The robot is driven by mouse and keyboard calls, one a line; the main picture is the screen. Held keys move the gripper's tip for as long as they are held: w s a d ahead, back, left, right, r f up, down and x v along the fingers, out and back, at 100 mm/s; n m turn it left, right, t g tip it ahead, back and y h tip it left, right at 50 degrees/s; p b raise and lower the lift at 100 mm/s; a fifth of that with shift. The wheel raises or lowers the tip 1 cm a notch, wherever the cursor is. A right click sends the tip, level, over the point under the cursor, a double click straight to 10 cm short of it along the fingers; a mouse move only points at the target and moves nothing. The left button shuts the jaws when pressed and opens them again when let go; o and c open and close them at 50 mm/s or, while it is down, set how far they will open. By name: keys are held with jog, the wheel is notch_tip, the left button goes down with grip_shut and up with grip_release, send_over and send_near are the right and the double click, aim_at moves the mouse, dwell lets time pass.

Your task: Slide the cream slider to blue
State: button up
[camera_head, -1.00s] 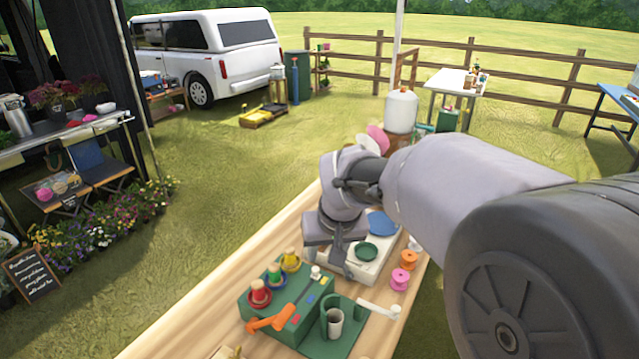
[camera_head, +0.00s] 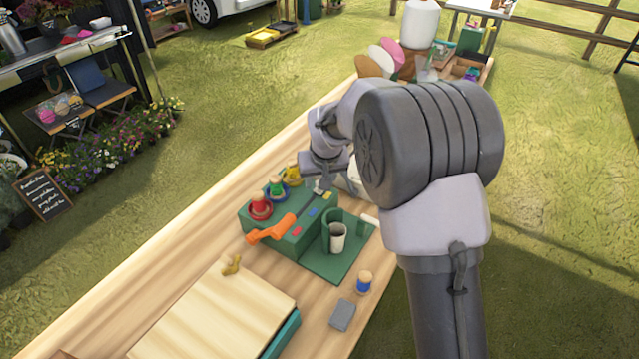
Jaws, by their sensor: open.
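The green box (camera_head: 304,243) stands on the wooden table, with red, blue and yellow marks along a slot in its top. The blue mark (camera_head: 312,212) lies between the red mark (camera_head: 296,230) and the yellow mark (camera_head: 327,197). The cream slider cannot be made out; my gripper covers the far end of the slot, beside the yellow mark. My gripper (camera_head: 322,187) is open and points down over that far end. Its fingertips are small and partly hidden, so I cannot tell whether they touch the slider.
Red, green and yellow knobs (camera_head: 260,206) stand along the box's left side. An orange handle (camera_head: 272,230) sticks out in front. A grey cup (camera_head: 338,238) stands in a green holder at the right. A wooden board (camera_head: 215,315) lies nearer.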

grip_shut()
dwell(1.5)
